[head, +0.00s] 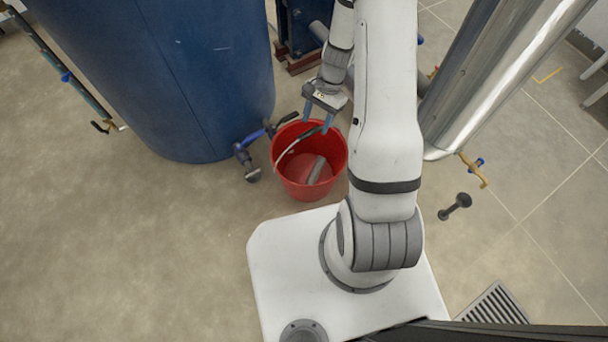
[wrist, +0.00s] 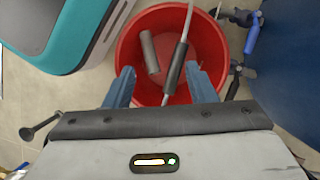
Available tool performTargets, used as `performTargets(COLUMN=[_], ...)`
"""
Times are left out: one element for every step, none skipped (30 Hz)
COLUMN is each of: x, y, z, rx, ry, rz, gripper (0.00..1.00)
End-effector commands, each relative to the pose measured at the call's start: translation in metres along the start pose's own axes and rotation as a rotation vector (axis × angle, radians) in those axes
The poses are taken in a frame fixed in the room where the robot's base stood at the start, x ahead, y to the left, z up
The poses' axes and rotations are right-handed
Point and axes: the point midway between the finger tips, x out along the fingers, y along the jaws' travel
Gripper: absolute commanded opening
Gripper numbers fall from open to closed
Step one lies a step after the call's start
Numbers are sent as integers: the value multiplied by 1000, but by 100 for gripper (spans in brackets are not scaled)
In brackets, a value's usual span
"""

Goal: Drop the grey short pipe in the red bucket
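The red bucket (head: 308,191) stands on the floor between the blue tank and my base; it also shows in the wrist view (wrist: 213,48). The grey short pipe (head: 316,170) lies inside the bucket, tilted, and appears in the wrist view (wrist: 150,53) beside the bucket's handle (wrist: 176,62). My gripper (head: 318,124) is over the far part of the bucket, pointing down. In the wrist view its two blue fingers (wrist: 162,88) are spread wide with nothing held between them. The pipe is apart from the fingers.
A large blue tank (head: 170,70) with a valve (head: 248,158) stands left of the bucket. A shiny metal cylinder (head: 485,75) stands to the right. A small dark fitting (head: 455,206) is on the floor at right, near a floor drain (head: 493,306). The left floor is clear.

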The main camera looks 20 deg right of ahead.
Motion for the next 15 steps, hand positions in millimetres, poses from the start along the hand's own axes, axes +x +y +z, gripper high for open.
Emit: performTargets(x=[0,0,0,0,0,0,0,-1,-3,-5,-9,-15,-20,-25,-33], y=[0,0,0,0,0,0,0,0,0,0,0,0,0,0,1], z=[0,0,0,0,0,0,0,0,0,0,0,1,1,1,2], rx=[0,0,0,0,0,0,0,0,0,0,0,0,0,0,1], ry=[0,0,0,0,0,0,0,0,0,1,1,1,2,3,2], rz=[0,0,0,0,0,0,0,0,0,-1,-1,-1,-2,-2,-2], gripper=[55,55,55,55,55,55,55,55,55,55,55,55,55,55,55])
